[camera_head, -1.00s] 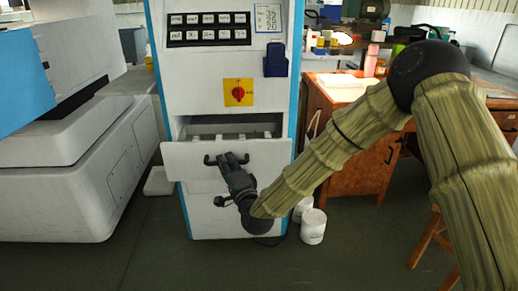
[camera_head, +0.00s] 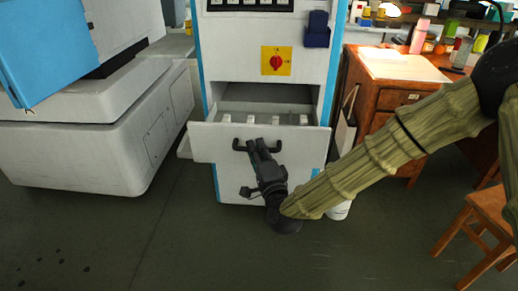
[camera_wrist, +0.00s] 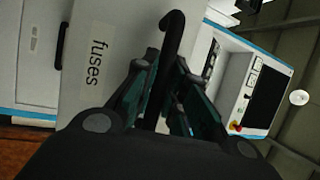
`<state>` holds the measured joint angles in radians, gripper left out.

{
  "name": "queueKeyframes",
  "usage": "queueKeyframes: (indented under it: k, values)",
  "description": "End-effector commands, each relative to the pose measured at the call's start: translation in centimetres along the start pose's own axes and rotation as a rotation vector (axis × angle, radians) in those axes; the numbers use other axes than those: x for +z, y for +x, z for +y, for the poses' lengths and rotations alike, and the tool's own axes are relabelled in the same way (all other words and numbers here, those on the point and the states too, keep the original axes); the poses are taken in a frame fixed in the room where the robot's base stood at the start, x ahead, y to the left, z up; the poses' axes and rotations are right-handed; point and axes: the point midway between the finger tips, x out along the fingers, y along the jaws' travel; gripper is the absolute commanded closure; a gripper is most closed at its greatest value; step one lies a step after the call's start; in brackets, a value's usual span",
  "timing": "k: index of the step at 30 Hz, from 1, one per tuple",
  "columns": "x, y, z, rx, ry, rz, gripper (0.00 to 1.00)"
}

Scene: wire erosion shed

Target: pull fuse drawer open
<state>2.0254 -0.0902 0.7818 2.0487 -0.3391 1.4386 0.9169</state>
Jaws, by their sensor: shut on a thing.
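The fuse drawer (camera_head: 215,146) is a white drawer in the tall white and blue cabinet (camera_head: 207,60). It stands partly open, and white pieces show in a row inside it. Its black bar handle (camera_head: 238,146) is on the front face. My gripper (camera_head: 258,145) is shut on the handle, in front of the drawer. In the wrist view the drawer front bears the label "fuses" (camera_wrist: 97,62). The black handle (camera_wrist: 173,32) runs between my fingers (camera_wrist: 165,95), which hide part of it.
A large white machine (camera_head: 90,150) with a blue panel stands at the left. A wooden desk (camera_head: 375,95) and a wooden chair (camera_head: 485,225) are at the right. A white bucket (camera_head: 339,210) stands beside the cabinet. The floor (camera_head: 130,245) in front is clear.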

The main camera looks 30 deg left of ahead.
Motion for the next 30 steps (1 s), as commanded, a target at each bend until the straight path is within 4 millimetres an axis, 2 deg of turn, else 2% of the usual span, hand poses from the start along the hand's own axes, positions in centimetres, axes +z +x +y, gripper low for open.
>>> queueKeyframes:
  k: [1,2,5,17,23,30]
  values:
    - [-0.1,0.0,0.1,0.001,-0.001,0.002,1.0]
    - [-0.1,0.0,0.1,0.001,-0.001,0.002,0.83]
    - [-0.1,0.0,0.1,0.001,-0.001,0.002,0.65]
    - [-0.1,-0.3,0.1,0.001,0.0,0.001,0.65]
    - [-0.1,-2.8,0.1,0.003,0.001,0.002,0.65]
    - [-0.2,-7.2,0.1,0.004,0.002,0.003,0.65]
